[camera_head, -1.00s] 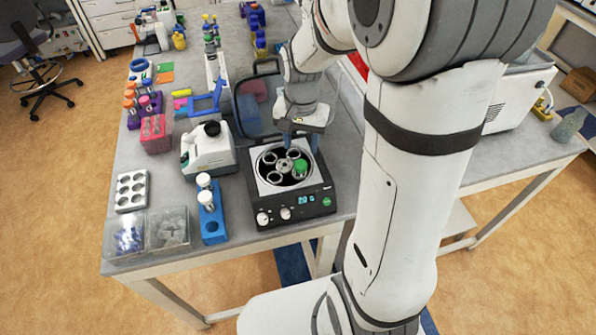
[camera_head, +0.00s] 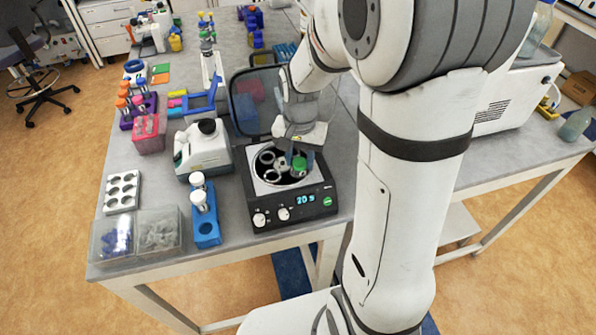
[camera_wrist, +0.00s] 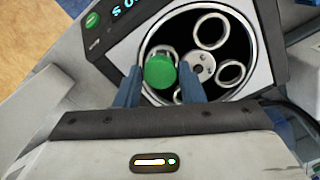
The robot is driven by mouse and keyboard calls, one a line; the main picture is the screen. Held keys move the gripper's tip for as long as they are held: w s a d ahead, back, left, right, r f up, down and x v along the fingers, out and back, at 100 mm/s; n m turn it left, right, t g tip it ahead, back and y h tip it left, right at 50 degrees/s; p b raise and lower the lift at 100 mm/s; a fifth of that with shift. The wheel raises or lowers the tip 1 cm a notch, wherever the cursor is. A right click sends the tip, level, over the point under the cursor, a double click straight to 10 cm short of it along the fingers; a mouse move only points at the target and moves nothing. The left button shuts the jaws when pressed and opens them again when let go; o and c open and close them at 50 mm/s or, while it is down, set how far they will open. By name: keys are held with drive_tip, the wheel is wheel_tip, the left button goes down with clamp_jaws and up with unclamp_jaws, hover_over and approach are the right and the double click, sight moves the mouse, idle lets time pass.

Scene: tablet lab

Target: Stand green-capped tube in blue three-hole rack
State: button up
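The green-capped tube (camera_head: 299,164) sits in a holder of the centrifuge rotor, on the right side of the open bowl. In the wrist view its green cap (camera_wrist: 160,72) shows from above; its body is hidden. My gripper (camera_head: 297,158) is over the centrifuge. In the wrist view its two blue fingers (camera_wrist: 157,82) are apart, one on each side of the cap, with a gap visible to the right finger. The blue rack (camera_head: 207,228) stands left of the centrifuge near the table's front edge. White-capped tubes (camera_head: 199,196) stand in its rear holes; the front hole looks empty.
The centrifuge (camera_head: 296,207) has its lid (camera_head: 255,98) raised behind the bowl. A white instrument (camera_head: 203,150) stands behind the rack. A grey well block (camera_head: 122,193) and clear bins (camera_head: 160,232) stand at the left front.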

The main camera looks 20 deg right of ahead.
drive_tip(key=c, duration=0.4)
drive_tip(key=shift+o, duration=0.2)
drive_tip(key=shift+r+p, duration=2.7)
drive_tip(key=shift+r, duration=1.05)
